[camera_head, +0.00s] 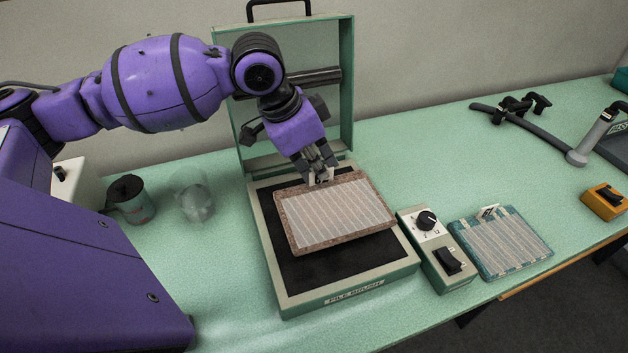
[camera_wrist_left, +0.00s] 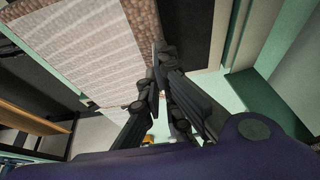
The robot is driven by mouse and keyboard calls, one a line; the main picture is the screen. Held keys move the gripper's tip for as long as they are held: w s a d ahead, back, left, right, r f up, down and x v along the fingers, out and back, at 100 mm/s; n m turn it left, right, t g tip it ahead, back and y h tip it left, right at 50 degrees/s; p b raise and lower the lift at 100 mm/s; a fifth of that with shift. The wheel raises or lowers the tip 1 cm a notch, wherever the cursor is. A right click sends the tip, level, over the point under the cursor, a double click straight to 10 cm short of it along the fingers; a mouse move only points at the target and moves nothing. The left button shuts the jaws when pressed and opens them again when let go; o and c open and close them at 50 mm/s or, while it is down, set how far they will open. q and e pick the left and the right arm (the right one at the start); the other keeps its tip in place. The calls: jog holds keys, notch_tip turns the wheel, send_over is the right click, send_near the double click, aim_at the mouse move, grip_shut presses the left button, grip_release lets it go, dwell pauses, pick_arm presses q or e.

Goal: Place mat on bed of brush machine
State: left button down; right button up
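The mat (camera_head: 335,213), pale with stripes and a brown border, is over the black bed (camera_head: 365,262) of the brush machine (camera_head: 290,303) labelled "PILE BRUSH". It sits slightly askew to the bed and looks a little raised; I cannot tell whether any edge touches. My left gripper (camera_head: 321,177) is shut on the mat's far edge, pointing down. In the left wrist view, the fingertips (camera_wrist_left: 160,68) pinch the mat's edge beside the striped surface (camera_wrist_left: 95,45). The machine's framed lid (camera_head: 347,95) stands open behind. My right gripper is not in view.
A control box (camera_head: 437,250) with a knob and switch stands right of the machine, beside a teal striped mat (camera_head: 500,243). A lidded cup (camera_head: 131,200) and a clear vessel (camera_head: 194,197) stand left. A hose tool (camera_head: 590,138) and an orange switch box (camera_head: 604,201) lie farther right.

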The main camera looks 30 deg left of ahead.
aim_at(313, 182)
pick_arm(q)
jog(key=shift+w+a+f, duration=0.25)
jog(key=shift+a+f, duration=0.4)
jog(key=shift+f, duration=0.15)
notch_tip(313, 182, down, 3)
jog(key=shift+a+f, duration=0.1)
jog(key=shift+f, duration=0.05)
jog(key=shift+w, duration=0.1)
jog(key=shift+f, duration=0.1)
jog(key=shift+f, duration=0.1)
jog(key=c, duration=2)
grip_release()
